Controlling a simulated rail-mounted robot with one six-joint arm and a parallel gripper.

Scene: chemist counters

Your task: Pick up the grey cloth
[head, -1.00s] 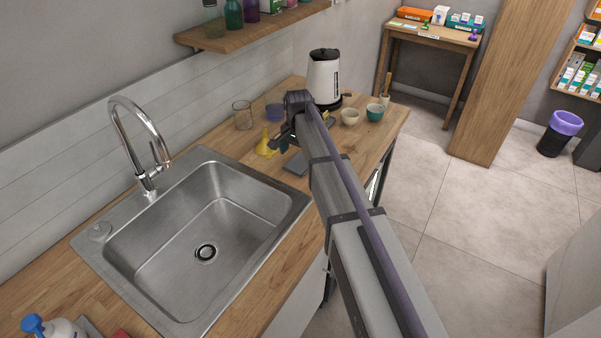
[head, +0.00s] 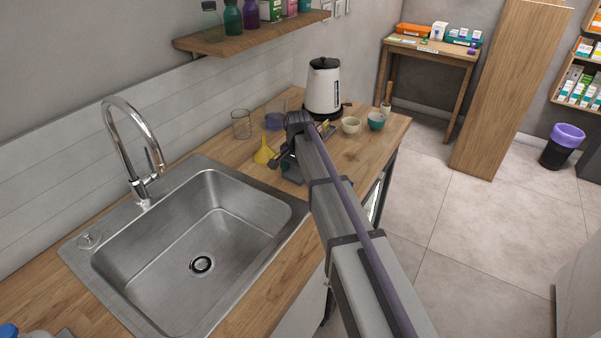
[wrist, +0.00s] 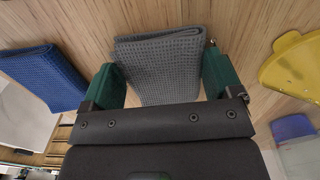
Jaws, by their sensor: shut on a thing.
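The grey cloth (wrist: 160,68) is folded, with a waffle weave, and lies between the two green fingers of my gripper (wrist: 165,85) in the wrist view. The fingers are shut on its two sides. In the head view my gripper (head: 284,162) is low over the wooden counter, and a small part of the grey cloth (head: 293,174) shows beside my arm. The rest of the cloth there is hidden by my arm. I cannot tell whether the cloth is clear of the counter.
A yellow funnel (head: 263,154) stands close to my gripper; a glass beaker (head: 241,125) is behind it. A blue cloth (wrist: 45,77) lies left in the wrist view. The sink (head: 190,240) is nearer.

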